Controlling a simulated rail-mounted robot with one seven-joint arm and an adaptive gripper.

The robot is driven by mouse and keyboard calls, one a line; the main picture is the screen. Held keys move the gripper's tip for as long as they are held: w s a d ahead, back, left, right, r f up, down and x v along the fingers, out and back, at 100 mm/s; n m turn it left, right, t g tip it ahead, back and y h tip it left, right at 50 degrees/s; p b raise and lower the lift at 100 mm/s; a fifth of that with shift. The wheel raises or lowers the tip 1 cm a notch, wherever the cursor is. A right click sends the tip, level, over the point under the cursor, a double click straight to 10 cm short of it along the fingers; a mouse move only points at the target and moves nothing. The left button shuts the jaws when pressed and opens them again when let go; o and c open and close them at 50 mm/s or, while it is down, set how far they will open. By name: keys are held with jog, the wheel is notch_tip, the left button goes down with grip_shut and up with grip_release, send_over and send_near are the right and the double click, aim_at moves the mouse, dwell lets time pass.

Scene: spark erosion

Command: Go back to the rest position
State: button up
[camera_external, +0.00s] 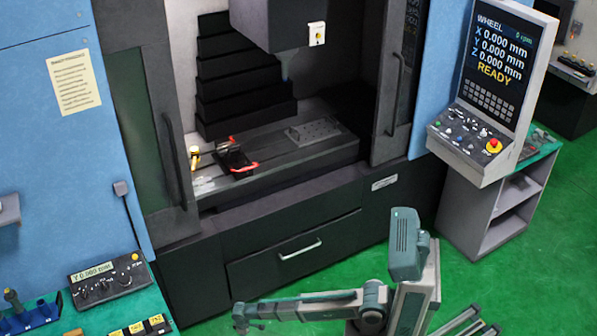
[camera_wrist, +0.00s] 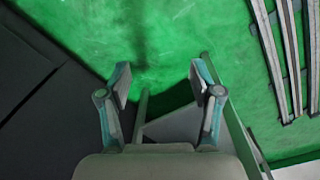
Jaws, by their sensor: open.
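My gripper (camera_wrist: 160,85) is open and empty in the wrist view, with its two fingers apart over the green floor (camera_wrist: 165,35). In the external view my gripper (camera_external: 243,318) is at the bottom, at the left end of my arm, which stretches low in front of the machine. It is apart from the machine's dark lower front and holds nothing that I can see.
The machine's open bay holds a small vise with red handles (camera_external: 236,160) on its bed. A drawer front (camera_external: 295,255) faces my arm. A control console (camera_external: 488,100) stands at right, and a teal bench (camera_external: 95,318) at lower left. Green floor is clear between drawer and console.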

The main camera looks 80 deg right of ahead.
jog(key=s+f+g, duration=0.2)
jog(key=s+f, duration=0.2)
jog(key=s, duration=0.9)
jog(key=s+f+g, duration=0.2)
jog(key=s+f, duration=0.3)
jog(key=s, duration=0.8)
jog(key=s+d+f+m+g, duration=0.1)
jog(key=s+f, duration=0.3)
jog(key=s, duration=1)
jog(key=shift+f+g+y, duration=0.2)
jog(key=shift+g+y, duration=0.1)
jog(key=shift+g, duration=0.5)
